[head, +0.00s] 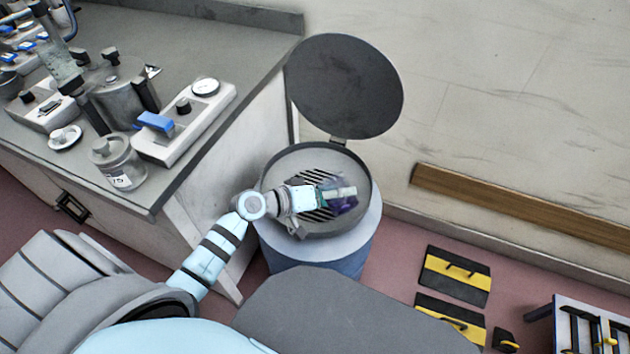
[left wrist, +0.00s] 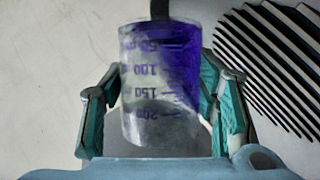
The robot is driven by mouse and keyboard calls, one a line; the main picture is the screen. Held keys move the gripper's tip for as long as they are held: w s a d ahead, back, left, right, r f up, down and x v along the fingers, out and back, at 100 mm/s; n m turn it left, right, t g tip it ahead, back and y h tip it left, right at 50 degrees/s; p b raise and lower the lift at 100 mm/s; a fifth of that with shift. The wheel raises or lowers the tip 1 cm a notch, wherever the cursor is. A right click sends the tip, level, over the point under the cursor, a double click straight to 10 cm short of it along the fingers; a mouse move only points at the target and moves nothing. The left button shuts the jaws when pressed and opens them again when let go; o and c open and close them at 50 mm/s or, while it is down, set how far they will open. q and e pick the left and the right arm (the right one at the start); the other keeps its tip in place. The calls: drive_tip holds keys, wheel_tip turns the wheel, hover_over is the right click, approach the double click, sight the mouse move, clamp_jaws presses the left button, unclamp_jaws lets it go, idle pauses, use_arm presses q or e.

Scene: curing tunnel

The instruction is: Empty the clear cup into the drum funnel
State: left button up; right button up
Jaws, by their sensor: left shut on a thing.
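The clear cup (head: 343,203) holds purple liquid and is over the drum funnel (head: 310,160), inside its round rim as seen from above. My left gripper (head: 333,194) is shut on the cup. In the left wrist view the cup (left wrist: 150,90) sits between the two green-padded fingers of the gripper (left wrist: 160,105). The purple lies along the cup's right and upper side, and the rest looks clear. The funnel's slotted grate (left wrist: 270,70) shows at right. I see no stream of liquid. My right gripper is in neither view.
The funnel's round dark lid (head: 345,85) stands open behind it, on a blue drum (head: 320,258). The grey bench (head: 190,45) at left carries a jar (head: 118,160), a white device (head: 185,122) and several vessels. Yellow-black plates (head: 455,275) lie on the floor at right.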

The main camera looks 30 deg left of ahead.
sight(330, 183)
use_arm(q)
drive_tip(key=shift+r, duration=0.1)
drive_tip(key=shift+f+n+h+b, duration=0.2)
drive_tip(key=shift+n+h+b, duration=0.1)
drive_tip(key=shift+b, duration=0.1)
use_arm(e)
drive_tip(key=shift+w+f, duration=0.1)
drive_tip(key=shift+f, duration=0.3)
use_arm(q)
drive_tip(key=shift+w+f+n+h+b, duration=0.1)
drive_tip(key=shift+f+n+h+b, duration=0.25)
drive_tip(key=shift+b, duration=0.2)
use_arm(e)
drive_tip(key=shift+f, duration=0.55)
use_arm(q)
drive_tip(key=shift+a+r+n, duration=0.1)
drive_tip(key=shift+r+n, duration=0.15)
drive_tip(key=shift+r, duration=0.1)
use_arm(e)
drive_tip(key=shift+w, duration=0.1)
use_arm(q)
drive_tip(key=shift+r+n+h, duration=0.2)
drive_tip(key=shift+n+h, duration=0.1)
drive_tip(key=shift+h, duration=0.05)
